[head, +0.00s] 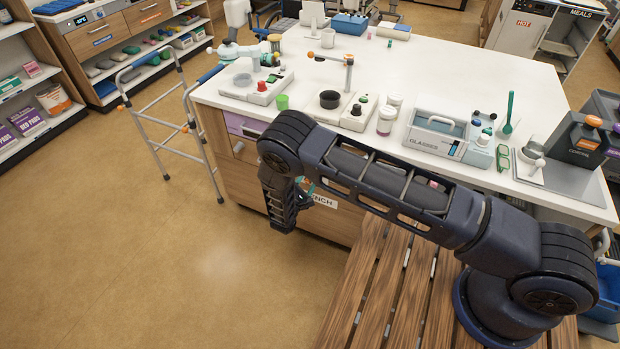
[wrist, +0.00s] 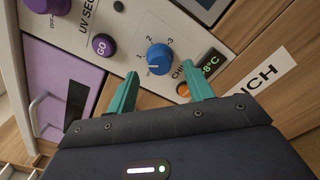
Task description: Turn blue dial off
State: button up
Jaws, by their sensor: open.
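The blue dial (wrist: 160,58) is on the light control panel in the wrist view, with numbers 1, 2 and 3 printed around its upper side. A pale mark shows on the dial's lower left face. I cannot read an off label beside it. My gripper (wrist: 160,76) is open, its two teal fingers either side of the dial's lower edge and apart from each other. I cannot tell whether they touch the dial. In the head view the gripper is mostly hidden behind my arm at the bench front, and the dial is hidden.
A purple door (wrist: 75,85) is at left. In the head view, a walking frame (head: 165,125) stands left of the cluttered bench (head: 440,75); the floor in front is clear.

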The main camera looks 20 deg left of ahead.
jog(key=shift+w, duration=1.65)
jog(key=c, duration=1)
jog(key=shift+n, duration=0.4)
jog(key=n, duration=1.1)
jog(key=shift+s, duration=0.1)
